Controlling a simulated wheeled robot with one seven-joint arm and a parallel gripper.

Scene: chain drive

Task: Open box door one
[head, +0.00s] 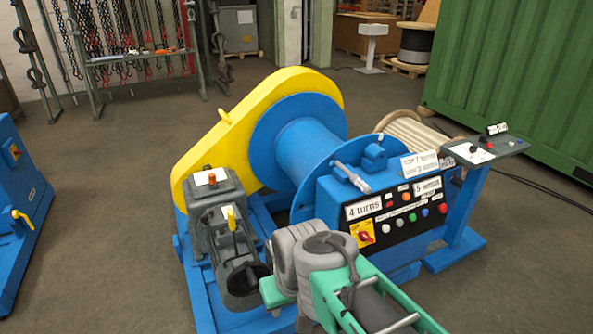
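A blue control box (335,208) stands on the winch in the head view, with a black panel of coloured buttons and paper labels on its front. No part marked as door one can be made out. Grey and green links of my arm rise from the bottom edge, in front of the lower part of the winch. No gripper fingers can be seen.
A yellow chain guard (257,105) and blue drum (308,148) rise behind the boxes. A blue pedestal (468,212) with a small panel stands at right, before a green container (520,85). A blue machine (18,225) stands at left. Grey floor (110,200) lies clear between.

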